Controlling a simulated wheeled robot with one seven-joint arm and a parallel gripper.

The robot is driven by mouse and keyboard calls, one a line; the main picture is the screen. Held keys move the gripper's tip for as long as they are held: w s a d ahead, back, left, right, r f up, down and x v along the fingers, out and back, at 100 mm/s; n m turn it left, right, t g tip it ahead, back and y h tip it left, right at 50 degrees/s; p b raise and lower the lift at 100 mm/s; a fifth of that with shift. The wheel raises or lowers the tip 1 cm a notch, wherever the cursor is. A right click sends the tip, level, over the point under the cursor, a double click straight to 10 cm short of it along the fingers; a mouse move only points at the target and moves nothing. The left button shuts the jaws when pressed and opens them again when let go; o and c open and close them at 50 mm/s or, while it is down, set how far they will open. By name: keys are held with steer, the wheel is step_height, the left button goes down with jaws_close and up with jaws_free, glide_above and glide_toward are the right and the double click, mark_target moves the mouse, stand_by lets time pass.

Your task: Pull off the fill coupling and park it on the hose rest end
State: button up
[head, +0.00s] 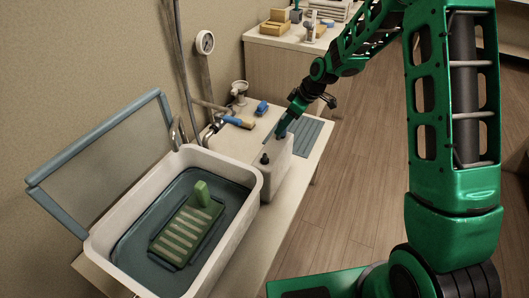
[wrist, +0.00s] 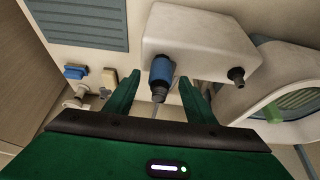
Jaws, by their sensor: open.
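A blue coupling with a dark grey end (wrist: 162,77) sits on a white box (wrist: 205,42), which also shows in the head view (head: 290,168). My gripper (wrist: 160,78) is open, with one finger on each side of the coupling in the wrist view. A gap shows beside each finger, and I cannot tell whether either touches it. In the head view my gripper (head: 284,128) is over the far part of the box and mostly hides the coupling. A short black peg (wrist: 237,76) stands on the same box, also in the head view (head: 265,158). I cannot tell which part is the hose rest end.
The wax tub (head: 255,198) with a green slatted tray (head: 185,232) stands beside the box, its raised lid (head: 95,140) at the wall. Open floor lies right.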

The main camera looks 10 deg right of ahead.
steer(key=v, duration=0.7)
stand_by(1.5)
steer(key=shift+r, duration=0.1)
steer(key=v, duration=1)
steer(key=s+d+r+m+h, duration=0.2)
steer(key=s+d+r+m, duration=0.15)
steer(key=s+d, duration=0.5)
steer(key=s+d+m+g, duration=0.1)
steer(key=s+m, duration=0.3)
steer(key=s, duration=0.6)
steer(key=s+d+f+m+g+h, duration=0.1)
steer(key=s+d+m, duration=0.3)
steer(key=s, duration=0.7)
steer(key=s+d+f+m+g+h, duration=0.1)
steer(key=s+d+m, duration=0.2)
steer(key=s+m, duration=0.3)
steer(key=s, duration=0.4)
steer(key=shift+s+d, duration=0.25)
steer(key=shift+s, duration=0.15)
steer(key=shift+f, duration=0.15)
